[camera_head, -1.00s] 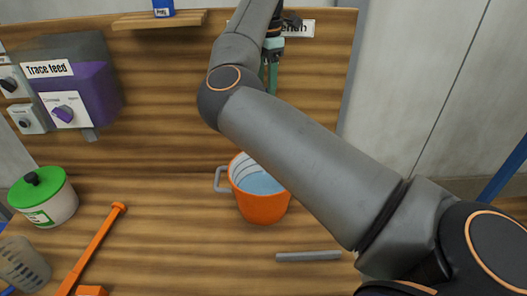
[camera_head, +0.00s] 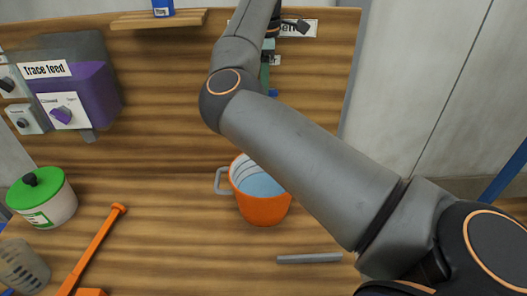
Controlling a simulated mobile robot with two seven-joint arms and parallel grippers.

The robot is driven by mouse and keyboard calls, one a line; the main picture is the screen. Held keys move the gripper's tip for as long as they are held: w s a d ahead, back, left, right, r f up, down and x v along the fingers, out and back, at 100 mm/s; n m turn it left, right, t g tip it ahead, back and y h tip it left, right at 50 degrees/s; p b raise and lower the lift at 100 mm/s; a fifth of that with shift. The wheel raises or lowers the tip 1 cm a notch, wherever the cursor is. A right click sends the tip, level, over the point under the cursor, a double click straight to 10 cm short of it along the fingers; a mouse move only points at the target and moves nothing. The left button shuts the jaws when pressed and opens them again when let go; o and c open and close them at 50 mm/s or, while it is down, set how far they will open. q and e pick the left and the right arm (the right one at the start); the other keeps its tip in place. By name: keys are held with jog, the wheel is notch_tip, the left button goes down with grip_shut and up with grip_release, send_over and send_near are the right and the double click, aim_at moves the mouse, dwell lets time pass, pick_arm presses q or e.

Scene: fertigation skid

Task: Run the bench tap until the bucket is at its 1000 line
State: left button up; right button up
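The orange bucket (camera_head: 262,208) stands upright on the bench below the tap, its grey handle at the left. Light blue water (camera_head: 260,186) is inside, with dark lines on the white inner wall above it. I cannot read which line is the 1000 one. The green bench tap (camera_head: 265,78) is on the back board, mostly hidden behind my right arm. Any water stream is hidden. My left gripper is out of view.
A purple "Trace feed" unit (camera_head: 85,90) is on the board at left. A green-lidded pot (camera_head: 43,199), an orange rod (camera_head: 92,248) and a clear beaker (camera_head: 22,268) are at the bench's left. A grey bar (camera_head: 309,258) lies in front of the bucket.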

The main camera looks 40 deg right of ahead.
jog(key=shift+d+f, duration=0.15)
jog(key=shift+f, duration=0.3)
jog(key=shift+r, duration=0.2)
jog(key=shift+r, duration=0.2)
notch_tip(320, 180, up, 12)
jog(key=shift+f, duration=0.1)
dwell(0.7)
